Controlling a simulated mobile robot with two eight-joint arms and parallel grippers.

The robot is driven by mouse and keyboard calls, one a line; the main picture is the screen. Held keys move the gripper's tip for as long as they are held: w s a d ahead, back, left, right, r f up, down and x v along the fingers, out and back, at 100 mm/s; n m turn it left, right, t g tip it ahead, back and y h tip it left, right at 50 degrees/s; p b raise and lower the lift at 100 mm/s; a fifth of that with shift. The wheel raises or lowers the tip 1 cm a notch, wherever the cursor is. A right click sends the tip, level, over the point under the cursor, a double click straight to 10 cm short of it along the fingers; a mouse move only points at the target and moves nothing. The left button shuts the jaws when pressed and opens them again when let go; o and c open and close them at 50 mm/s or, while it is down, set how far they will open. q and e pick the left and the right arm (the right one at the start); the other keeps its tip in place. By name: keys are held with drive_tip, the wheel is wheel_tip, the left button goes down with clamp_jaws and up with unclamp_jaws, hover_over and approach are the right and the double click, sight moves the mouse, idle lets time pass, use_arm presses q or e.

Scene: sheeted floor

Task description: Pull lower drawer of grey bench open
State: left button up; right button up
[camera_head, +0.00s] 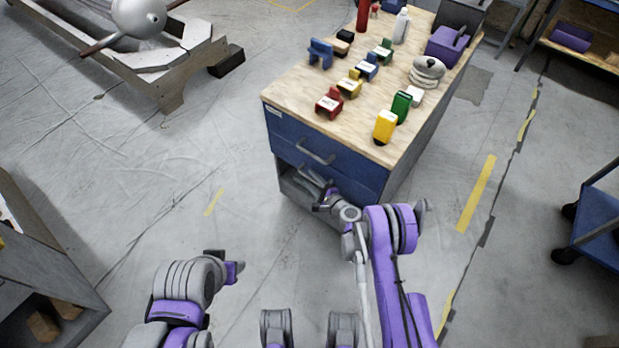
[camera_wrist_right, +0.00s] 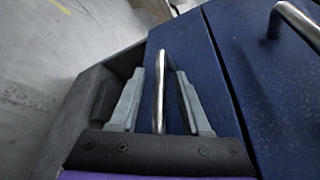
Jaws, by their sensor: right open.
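The grey bench with a wooden top (camera_head: 345,125) stands in the middle of the head view, with blue drawer fronts. The upper drawer (camera_head: 285,148) has a curved metal handle (camera_head: 316,157). The lower drawer (camera_head: 358,188) lies under it, partly hidden by my right arm. My right gripper (camera_head: 318,192) is at the lower drawer's front. In the right wrist view its two grey fingers (camera_wrist_right: 160,103) are open, one on each side of the lower drawer's metal handle (camera_wrist_right: 159,85); contact cannot be told. My left gripper (camera_head: 236,269) is low over the floor, away from the bench; its jaws are unclear.
Small colored blocks, a yellow container (camera_head: 386,127) and a purple toolbox (camera_head: 446,46) stand on the bench top. A blue cart (camera_head: 598,215) is at right and a grey shelf unit (camera_head: 45,262) at left. The floor before the bench is clear.

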drive_tip(key=shift+x, duration=0.75)
clamp_jaws()
idle(0.9)
